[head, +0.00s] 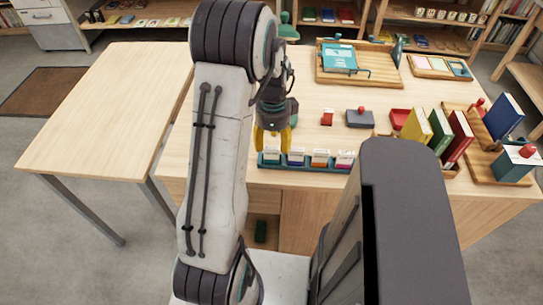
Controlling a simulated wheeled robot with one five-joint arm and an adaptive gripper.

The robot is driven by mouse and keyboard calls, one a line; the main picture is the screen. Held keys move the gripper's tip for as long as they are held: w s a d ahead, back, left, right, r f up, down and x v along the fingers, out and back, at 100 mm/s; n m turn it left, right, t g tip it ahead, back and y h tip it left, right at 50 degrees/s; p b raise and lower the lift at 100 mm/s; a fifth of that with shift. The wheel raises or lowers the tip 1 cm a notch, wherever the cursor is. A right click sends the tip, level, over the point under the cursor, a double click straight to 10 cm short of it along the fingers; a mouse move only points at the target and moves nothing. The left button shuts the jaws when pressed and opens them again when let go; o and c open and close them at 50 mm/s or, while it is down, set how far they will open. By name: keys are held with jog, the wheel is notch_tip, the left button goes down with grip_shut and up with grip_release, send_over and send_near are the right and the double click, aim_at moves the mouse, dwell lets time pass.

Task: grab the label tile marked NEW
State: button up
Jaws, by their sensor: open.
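Several small label tiles stand in a row in a dark teal rack (305,169) at the near edge of the table. They are white on top with coloured lower parts: a leftmost tile (274,156), a blue one (296,157), an orange one (320,159) and a red-pink one (345,159). Their lettering is too small to read, so I cannot tell which is marked NEW. My gripper (272,141) points down with its yellow fingers apart, around or just above the leftmost tile. I cannot tell whether it touches the tile.
Right of the rack stand a yellow book (416,127), a green book (440,132) and a red book (459,139). A grey block with a red knob (359,118) and a small red-and-white item (327,117) lie behind the rack. The left table (105,105) is bare.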

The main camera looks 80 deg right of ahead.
aim_at(271, 149)
jog(key=shift+w+d+f, duration=0.1)
jog(key=shift+f, duration=1.05)
jog(key=shift+w+d+f, duration=0.1)
jog(key=shift+f, duration=1.05)
jog(key=shift+a, duration=0.1)
grip_shut()
